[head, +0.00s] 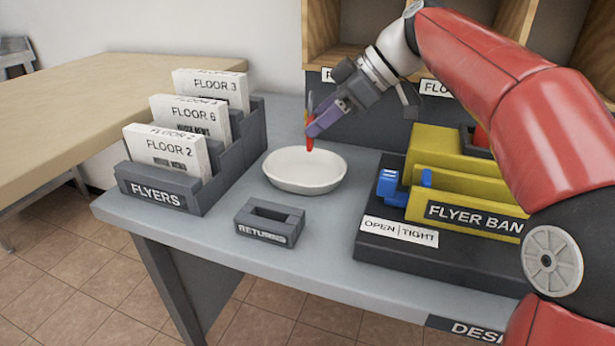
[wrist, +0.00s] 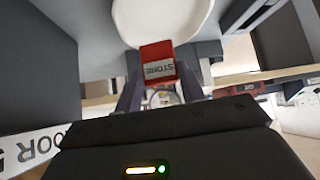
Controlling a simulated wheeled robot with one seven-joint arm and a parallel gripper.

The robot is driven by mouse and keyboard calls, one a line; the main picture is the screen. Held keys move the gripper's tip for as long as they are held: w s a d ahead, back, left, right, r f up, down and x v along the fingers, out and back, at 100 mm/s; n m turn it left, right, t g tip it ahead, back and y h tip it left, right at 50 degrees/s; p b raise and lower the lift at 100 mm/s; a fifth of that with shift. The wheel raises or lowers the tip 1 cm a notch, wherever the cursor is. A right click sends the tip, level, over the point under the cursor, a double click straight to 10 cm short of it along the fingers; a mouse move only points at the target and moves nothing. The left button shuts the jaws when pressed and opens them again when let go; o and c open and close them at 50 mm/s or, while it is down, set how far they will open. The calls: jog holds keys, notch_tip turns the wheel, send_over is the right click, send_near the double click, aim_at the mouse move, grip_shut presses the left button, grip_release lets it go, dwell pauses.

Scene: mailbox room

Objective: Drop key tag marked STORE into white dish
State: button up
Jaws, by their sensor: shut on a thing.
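My gripper (head: 318,124) is shut on the red key tag (head: 311,137) and holds it above the far part of the white dish (head: 305,184). In the wrist view the key tag (wrist: 157,62) shows the word STORE on a white label, between the two fingers (wrist: 158,90). The white dish (wrist: 165,12) is just beyond the tag there, partly cut off by the picture's top edge. The dish stands on the grey desk and looks empty. The tag's lower end looks close to the dish's rim height; I cannot tell whether they touch.
A grey FLYERS rack (head: 160,195) with several floor cards stands left of the dish. A small RETURNS holder (head: 268,222) is in front. A black base (head: 440,255) with a yellow flyer bander (head: 455,180) and blue parts is at right. Wooden pigeonholes (head: 345,60) stand behind.

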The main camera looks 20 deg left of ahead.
jog(key=o, duration=1)
jog(key=shift+d+r, duration=0.1)
jog(key=p+v, duration=0.1)
jog(key=v, duration=0.6)
jog(key=shift+d+r, duration=0.2)
jog(key=shift+r, duration=0.05)
